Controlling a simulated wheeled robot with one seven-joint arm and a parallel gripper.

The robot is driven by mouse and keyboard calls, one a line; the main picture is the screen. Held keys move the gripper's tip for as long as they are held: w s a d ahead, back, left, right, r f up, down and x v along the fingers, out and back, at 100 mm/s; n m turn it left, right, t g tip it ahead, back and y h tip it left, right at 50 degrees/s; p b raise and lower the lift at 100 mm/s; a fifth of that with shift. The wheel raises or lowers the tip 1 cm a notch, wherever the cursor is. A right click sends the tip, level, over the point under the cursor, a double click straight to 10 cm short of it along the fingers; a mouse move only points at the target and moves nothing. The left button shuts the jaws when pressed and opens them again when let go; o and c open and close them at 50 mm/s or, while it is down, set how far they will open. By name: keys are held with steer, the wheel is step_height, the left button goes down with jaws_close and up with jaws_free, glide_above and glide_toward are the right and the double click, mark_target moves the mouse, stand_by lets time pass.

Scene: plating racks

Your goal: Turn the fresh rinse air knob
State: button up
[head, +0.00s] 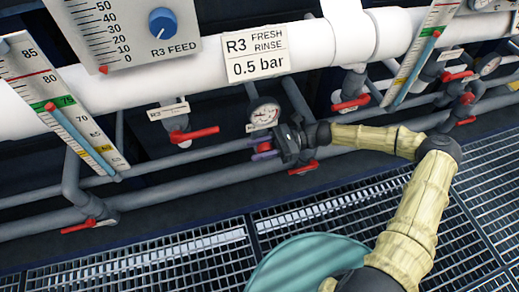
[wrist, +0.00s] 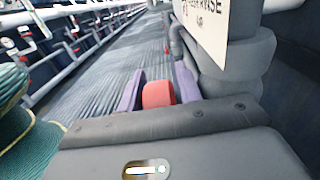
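Just under the gauge is a red knob (head: 264,146), mostly hidden by my gripper in the head view. My gripper (head: 264,150) reaches it from the right. In the wrist view, my gripper's purple fingers (wrist: 158,88) stand on both sides of the red knob (wrist: 158,95), which fills the gap between them; they look closed on it.
Red-handled valves (head: 194,134) sit along the grey pipes, one (head: 303,168) just below my gripper. A blue knob (head: 162,22) marked R3 FEED is at upper left. Thermometer scales (head: 62,115) stand left and right. Metal grating (head: 150,255) covers the floor in front.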

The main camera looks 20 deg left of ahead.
steer(key=c, duration=0.7)
steer(key=shift+g, duration=0.3)
steer(key=shift+d+r+y+p, duration=0.1)
steer(key=shift+r+y+p, duration=0.1)
steer(key=shift+y+p, duration=0.4)
steer(key=shift+w+d+g+y, duration=0.1)
steer(key=shift+g+y, duration=0.4)
steer(key=shift+y, duration=0.1)
steer(key=o, duration=0.7)
steer(key=shift+w+d+p, duration=0.1)
steer(key=shift+p, duration=0.2)
